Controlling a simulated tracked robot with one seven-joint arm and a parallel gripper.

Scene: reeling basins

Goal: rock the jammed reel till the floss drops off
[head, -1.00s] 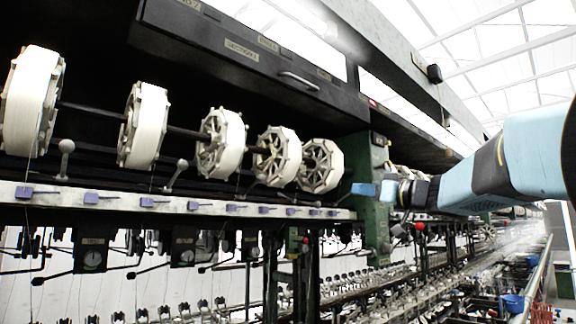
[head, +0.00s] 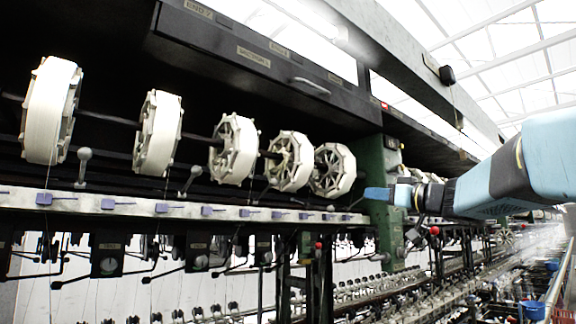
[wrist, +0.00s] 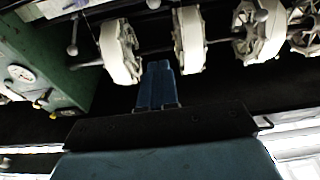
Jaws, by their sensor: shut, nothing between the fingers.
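A row of white reels on a dark shaft runs across the head view. The fourth reel (head: 297,178) has a yellowish tangle at its hub (head: 284,158), perhaps the floss. The rightmost full reel (head: 341,183) shows pale spokes. I cannot tell for certain which reel is jammed. My gripper (head: 376,194) is shut and empty, just right of the rightmost reel and in front of a green post. In the wrist view my blue fingers (wrist: 157,78) lie together, pointing toward a gap between a white reel (wrist: 119,53) and another reel (wrist: 190,42). I see no clear contact.
A pale rail (head: 140,205) with purple tabs runs below the reels. The green post (head: 388,225) stands behind my gripper. A dark overhead box (head: 250,55) hangs above. Ball-ended levers (head: 84,155) stick up between reels. A green gauge panel (wrist: 45,60) shows in the wrist view.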

